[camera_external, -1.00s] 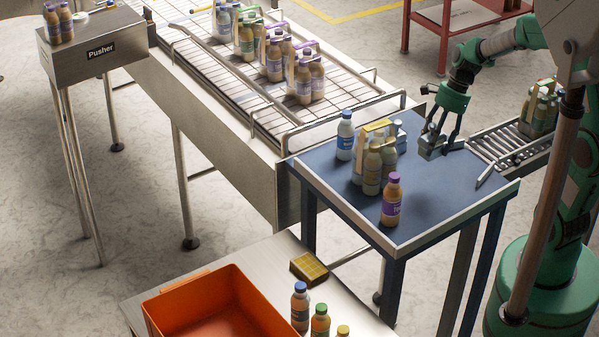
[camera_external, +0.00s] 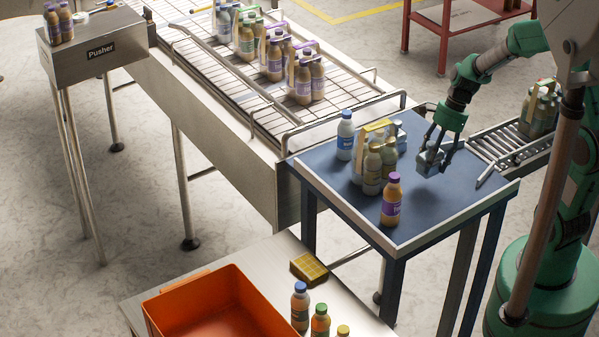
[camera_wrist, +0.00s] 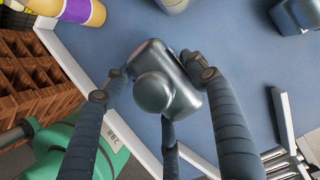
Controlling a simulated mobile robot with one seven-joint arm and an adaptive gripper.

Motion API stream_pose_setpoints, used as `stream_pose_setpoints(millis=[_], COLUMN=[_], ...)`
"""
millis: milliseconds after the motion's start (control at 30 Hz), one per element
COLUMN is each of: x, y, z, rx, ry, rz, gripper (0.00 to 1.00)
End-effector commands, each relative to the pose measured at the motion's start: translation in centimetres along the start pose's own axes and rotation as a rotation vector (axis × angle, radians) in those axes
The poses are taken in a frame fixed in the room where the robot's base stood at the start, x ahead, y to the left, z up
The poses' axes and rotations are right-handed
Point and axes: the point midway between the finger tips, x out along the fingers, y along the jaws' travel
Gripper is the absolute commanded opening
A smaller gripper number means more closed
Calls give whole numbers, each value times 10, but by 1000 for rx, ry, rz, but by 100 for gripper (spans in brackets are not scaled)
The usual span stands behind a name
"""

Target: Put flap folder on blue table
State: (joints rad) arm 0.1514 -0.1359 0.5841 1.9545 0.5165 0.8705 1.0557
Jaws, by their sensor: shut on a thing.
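The flap folder, which I take to be the grey metal block with a rounded knob (camera_wrist: 172,85), is between my gripper's fingers in the wrist view. It also shows as a small grey piece (camera_external: 429,158) in the external view. My gripper (camera_external: 440,150) has dark jointed fingers closed around it, and they also show in the wrist view (camera_wrist: 160,90). The piece is over the right part of the blue table (camera_external: 432,205). I cannot tell whether it touches the tabletop.
A purple-labelled bottle (camera_external: 391,200), a bottle pack (camera_external: 372,165) and a blue-capped bottle (camera_external: 345,135) stand on the table. A small grey-blue object (camera_external: 400,138) is behind the pack. A roller conveyor (camera_external: 490,150) adjoins the right side. The table's front right is clear.

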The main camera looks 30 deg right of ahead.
Motion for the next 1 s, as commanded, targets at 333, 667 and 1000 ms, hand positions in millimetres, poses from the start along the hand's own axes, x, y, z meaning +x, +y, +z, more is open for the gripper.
stream_pose_setpoints(millis=[333, 667, 1000], x=[11, 23, 46], y=[0, 0, 0], z=[-5, -10, -19], rx=[0, 0, 0], ry=[0, 0, 0], rz=[-1, 2, 0], gripper=[16, 16, 16])
